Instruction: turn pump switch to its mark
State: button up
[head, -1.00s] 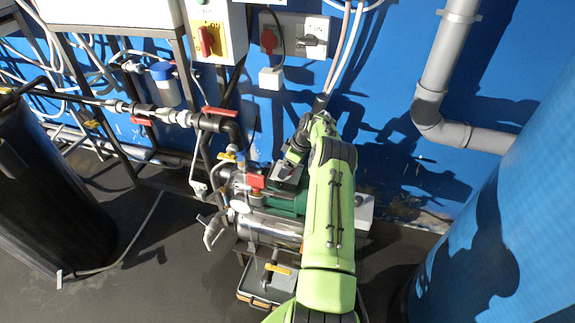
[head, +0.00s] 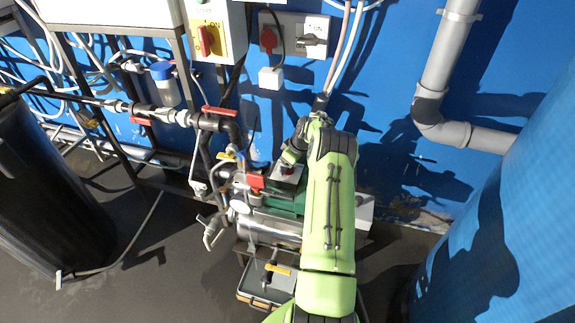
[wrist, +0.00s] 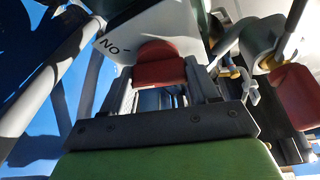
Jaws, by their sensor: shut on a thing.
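The pump switch has a red knob (wrist: 160,66) on a pale plate (wrist: 190,35) in the wrist view. The plate carries the word "ON", upside down here, with a short dark mark beside it, left of the knob. My gripper (wrist: 162,80) is shut on the red knob, one finger on each side. In the head view my gripper (head: 288,172) is at the pale switch box on top of the green pump motor (head: 288,203). My fingers and arm partly hide the switch there, and I cannot tell the knob's exact angle against the mark.
Red-handled valves (head: 220,111) and pipes stand left of the pump. A yellow switch panel (head: 208,45) and a socket box (head: 294,35) hang on the blue wall above. A large blue tank (head: 505,220) is at right, a black tank (head: 50,195) at left.

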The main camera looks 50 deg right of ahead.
jog(key=m+h+b, duration=0.1)
jog(key=m+h, duration=0.1)
jog(key=m, duration=0.3)
jog(key=shift+r+m, duration=0.1)
jog(key=shift+m, duration=0.3)
dwell(0.4)
jog(key=o, duration=1.1)
jog(key=shift+c, duration=0.2)
jog(key=p+v, duration=0.3)
jog(key=v, duration=1.2)
jog(key=shift+a+r+p, duration=0.2)
jog(key=shift+r+p, duration=0.1)
jog(key=shift+p, duration=0.1)
